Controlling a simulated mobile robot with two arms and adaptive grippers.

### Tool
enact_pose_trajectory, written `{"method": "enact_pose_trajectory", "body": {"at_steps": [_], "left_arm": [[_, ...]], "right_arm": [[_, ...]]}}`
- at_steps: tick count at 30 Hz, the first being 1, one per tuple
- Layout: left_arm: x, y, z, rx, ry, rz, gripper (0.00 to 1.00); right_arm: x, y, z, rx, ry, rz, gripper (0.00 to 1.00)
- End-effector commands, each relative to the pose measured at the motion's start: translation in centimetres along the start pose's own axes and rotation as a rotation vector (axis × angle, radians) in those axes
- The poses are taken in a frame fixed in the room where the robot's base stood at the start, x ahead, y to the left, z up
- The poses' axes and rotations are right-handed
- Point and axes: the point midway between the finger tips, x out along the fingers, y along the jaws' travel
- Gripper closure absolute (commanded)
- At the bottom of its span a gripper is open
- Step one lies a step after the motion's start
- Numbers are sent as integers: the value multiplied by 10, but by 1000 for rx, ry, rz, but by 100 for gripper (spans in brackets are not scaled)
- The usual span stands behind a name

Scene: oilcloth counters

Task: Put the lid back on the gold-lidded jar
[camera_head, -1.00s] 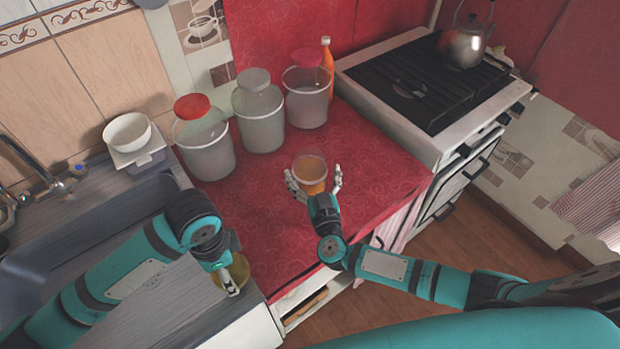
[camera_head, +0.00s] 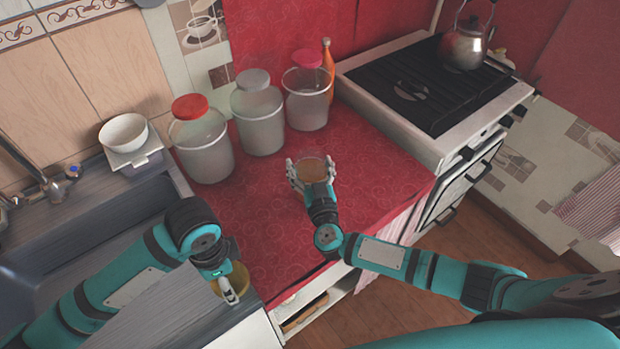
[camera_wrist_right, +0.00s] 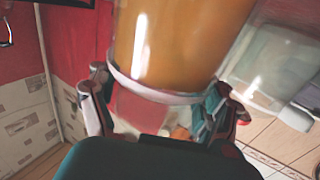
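The open jar (camera_head: 312,170), clear with amber contents, stands upright on the red counter. It also fills the upper middle of the right wrist view (camera_wrist_right: 180,45), with a pale band around it. My right gripper (camera_head: 311,174) has its fingers on both sides of the jar and appears closed against it; in the wrist view its fingers (camera_wrist_right: 155,105) flank the band. The gold lid (camera_head: 240,280) is at the counter's front left, partly hidden by my left gripper (camera_head: 228,289), which appears to hold it by the edge. Contact there is partly hidden.
Behind the jar stand three clear jars, with red (camera_head: 190,106), grey (camera_head: 253,79) and pink (camera_head: 307,58) lids. An orange bottle (camera_head: 327,70) is behind them. The stove (camera_head: 430,85) is right, the sink (camera_head: 90,215) left. Red cloth (camera_head: 385,180) right of the jar is clear.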

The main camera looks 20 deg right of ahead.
Motion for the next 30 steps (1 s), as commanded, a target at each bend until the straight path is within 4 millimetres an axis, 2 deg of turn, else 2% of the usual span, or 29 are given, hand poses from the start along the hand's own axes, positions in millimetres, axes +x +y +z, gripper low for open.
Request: {"method": "enact_pose_trajectory", "body": {"at_steps": [1, 6, 7, 17, 22, 28, 30], "left_arm": [[0, 0, 0, 0, 0, 0, 42], [0, 0, 0, 0, 0, 0, 42], [0, 0, 0, 0, 0, 0, 42], [-1, 0, 0, 0, 0, 0, 42], [-4, 0, 0, 0, 0, 0, 42], [-9, 0, 0, 0, 0, 0, 42], [-7, 0, 0, 0, 0, 0, 42]], "right_arm": [[0, 0, 1, 1, -2, 1, 55], [0, 0, 1, 2, -2, 0, 77], [1, 0, -2, 3, 4, 1, 79], [1, 0, -5, 3, 3, 1, 79], [0, 0, -18, 4, 4, 1, 79], [0, 0, -42, 5, 6, 0, 79], [-10, 8, -37, 1, 2, 1, 79]]}}
